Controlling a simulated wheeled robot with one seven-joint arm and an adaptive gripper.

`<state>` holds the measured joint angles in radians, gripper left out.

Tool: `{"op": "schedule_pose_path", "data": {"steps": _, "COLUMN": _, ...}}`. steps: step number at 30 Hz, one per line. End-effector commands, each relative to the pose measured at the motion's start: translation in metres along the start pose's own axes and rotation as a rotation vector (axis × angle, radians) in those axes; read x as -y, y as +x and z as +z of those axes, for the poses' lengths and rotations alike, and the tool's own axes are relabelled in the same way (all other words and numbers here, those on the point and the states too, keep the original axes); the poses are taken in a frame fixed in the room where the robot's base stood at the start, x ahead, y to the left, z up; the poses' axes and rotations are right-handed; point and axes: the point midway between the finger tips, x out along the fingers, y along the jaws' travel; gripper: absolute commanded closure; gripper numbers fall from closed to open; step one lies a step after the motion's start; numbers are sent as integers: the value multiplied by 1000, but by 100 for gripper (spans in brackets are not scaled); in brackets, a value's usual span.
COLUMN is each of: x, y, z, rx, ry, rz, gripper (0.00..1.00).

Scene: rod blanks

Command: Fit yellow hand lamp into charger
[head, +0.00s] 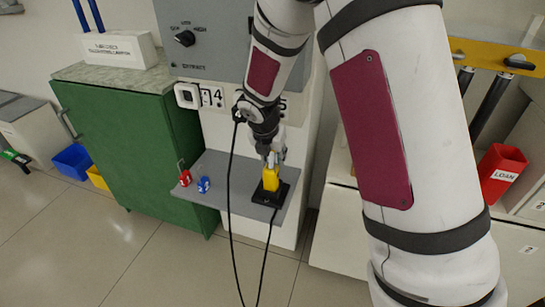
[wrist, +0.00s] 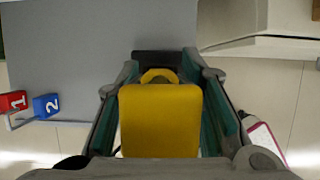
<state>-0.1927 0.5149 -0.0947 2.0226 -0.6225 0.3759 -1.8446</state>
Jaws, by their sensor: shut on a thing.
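The yellow hand lamp (head: 271,180) is upright between the fingers of my gripper (head: 272,160), which is shut on it. In the wrist view the lamp (wrist: 160,122) fills the space between the two fingers (wrist: 160,100), with its yellow loop handle toward the top. The black charger (head: 281,197) stands on the grey shelf, with a cable running down from it. The lamp's lower end is at the charger; I cannot tell whether it is seated in it or just above. In the wrist view part of the charger (wrist: 150,57) shows beyond the lamp.
A red padlock-like tag (head: 185,178) and a blue one (head: 204,185) are on the grey shelf (head: 225,170) left of the charger. A green cabinet (head: 130,150) stands left. A black cable (head: 231,190) hangs from my arm past the shelf's front.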

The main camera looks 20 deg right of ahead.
Motion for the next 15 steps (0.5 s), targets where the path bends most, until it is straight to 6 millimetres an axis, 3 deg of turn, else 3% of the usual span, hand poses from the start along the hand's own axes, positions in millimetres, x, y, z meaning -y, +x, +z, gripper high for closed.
{"op": "schedule_pose_path", "data": {"steps": 3, "x": 0, "y": 3, "z": -1, "rx": 0, "ry": -1, "rz": 0, "gripper": 100}}
{"op": "schedule_pose_path", "data": {"steps": 4, "x": 0, "y": 3, "z": -1, "rx": 0, "ry": -1, "rz": 0, "gripper": 61}}
{"op": "schedule_pose_path", "data": {"steps": 6, "x": 0, "y": 3, "z": -1, "rx": 0, "ry": -1, "rz": 0, "gripper": 46}}
{"op": "schedule_pose_path", "data": {"steps": 15, "x": 0, "y": 2, "z": -1, "rx": 0, "ry": 0, "rz": -1, "gripper": 46}}
